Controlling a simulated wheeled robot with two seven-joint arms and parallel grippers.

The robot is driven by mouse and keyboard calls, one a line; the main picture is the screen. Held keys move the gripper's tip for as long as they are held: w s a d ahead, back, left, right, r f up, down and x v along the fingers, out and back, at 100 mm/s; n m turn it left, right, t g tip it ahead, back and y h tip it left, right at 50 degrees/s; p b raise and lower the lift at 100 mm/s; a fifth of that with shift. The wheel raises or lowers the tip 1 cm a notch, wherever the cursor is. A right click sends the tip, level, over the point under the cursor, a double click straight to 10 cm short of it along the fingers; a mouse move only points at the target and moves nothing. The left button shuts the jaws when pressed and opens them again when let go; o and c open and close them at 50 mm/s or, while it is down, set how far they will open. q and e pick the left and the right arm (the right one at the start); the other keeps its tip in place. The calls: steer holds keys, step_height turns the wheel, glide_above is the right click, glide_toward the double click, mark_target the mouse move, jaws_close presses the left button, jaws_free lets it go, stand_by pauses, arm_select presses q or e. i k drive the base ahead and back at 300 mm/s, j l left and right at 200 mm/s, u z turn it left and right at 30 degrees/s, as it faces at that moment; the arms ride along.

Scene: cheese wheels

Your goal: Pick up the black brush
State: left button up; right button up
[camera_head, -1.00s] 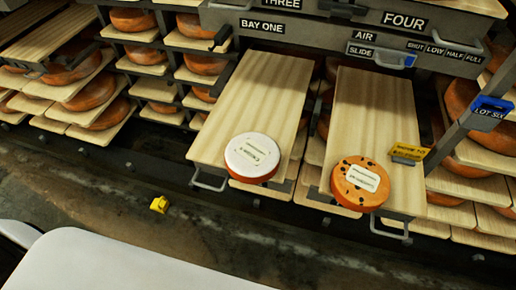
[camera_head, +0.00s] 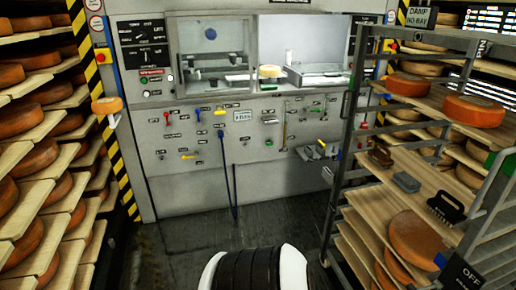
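A black brush (camera_head: 445,207) with a raised handle and bristles along its lower side lies on a wooden shelf of the rack at the right. It is near the shelf's right front edge. A grey block (camera_head: 406,182) and a brown brush-like block (camera_head: 380,157) lie to its left on the same shelf. The brush is apart from both. Neither of my grippers shows in this view.
The rack (camera_head: 352,112) holds orange cheese wheels (camera_head: 474,111) above and below the brush's shelf. A grey control panel (camera_head: 210,150) stands ahead. Cheese shelves (camera_head: 32,193) line the left side. Dark floor (camera_head: 185,240) is clear between them.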

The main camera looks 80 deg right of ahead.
mark_target(444, 211)
steer(key=z, duration=4.15)
steer(key=i+j+u, duration=0.1)
steer(key=j, duration=0.3)
steer(key=i+j+u, duration=0.1)
steer(key=i+j, duration=0.15)
steer(key=j, duration=0.1)
